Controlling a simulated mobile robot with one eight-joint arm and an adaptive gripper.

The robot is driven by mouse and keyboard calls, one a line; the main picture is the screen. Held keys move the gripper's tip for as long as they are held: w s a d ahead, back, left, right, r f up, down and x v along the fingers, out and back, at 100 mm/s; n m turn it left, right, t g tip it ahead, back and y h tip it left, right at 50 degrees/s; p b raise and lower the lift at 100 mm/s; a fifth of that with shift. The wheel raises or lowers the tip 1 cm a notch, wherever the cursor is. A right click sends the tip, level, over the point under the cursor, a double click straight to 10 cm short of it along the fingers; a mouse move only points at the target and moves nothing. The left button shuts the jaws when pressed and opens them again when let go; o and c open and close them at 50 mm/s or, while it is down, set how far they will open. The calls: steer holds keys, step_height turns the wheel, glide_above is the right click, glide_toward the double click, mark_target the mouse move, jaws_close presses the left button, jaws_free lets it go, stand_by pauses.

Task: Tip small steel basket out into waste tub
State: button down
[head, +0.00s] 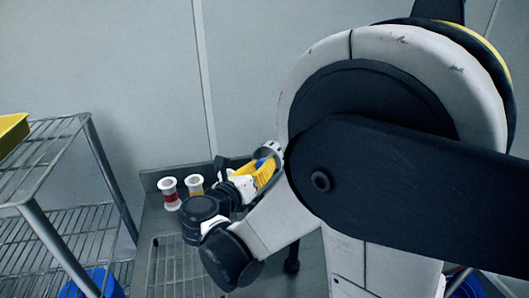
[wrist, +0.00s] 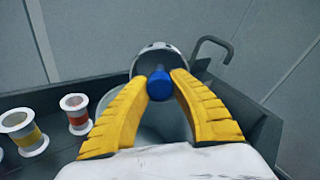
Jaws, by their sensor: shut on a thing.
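The small steel basket (wrist: 161,54) is a grey round piece with small holes near its top edge, just beyond my fingertips in the wrist view. My gripper (wrist: 160,84) has its yellow fingers shut on a blue grip in front of the basket. In the head view my gripper (head: 268,168) is beyond my arm, and the basket (head: 271,147) is partly hidden. Its contents and exact tilt cannot be told. Two blue tubs show, one at the lower left (head: 96,284) and one at the lower right (head: 466,286); I cannot tell which is the waste tub.
A wire shelf rack (head: 68,212) stands at the left with a yellow tray (head: 12,131) on it. Two spool-shaped containers, red-banded (head: 170,194) and yellow-banded (head: 195,186), stand on the grey bench (head: 152,184) by the wall. A bent grey pipe (wrist: 214,43) rises behind the basket.

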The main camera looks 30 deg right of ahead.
steer(key=shift+r+p, duration=0.15)
steer(key=shift+p, duration=0.15)
steer(key=r+g+y+p, duration=0.1)
steer(key=y+p, duration=0.1)
steer(key=p, duration=0.1)
steer(key=shift+p, duration=0.4)
steer(key=g+y+p, duration=0.1)
steer(key=y+p, duration=0.1)
steer(key=p, duration=0.2)
steer(key=shift+r+p, duration=0.3)
steer(key=shift+r, duration=0.1)
steer(key=shift+g+y+p, duration=0.4)
steer(key=shift+p, duration=0.2)
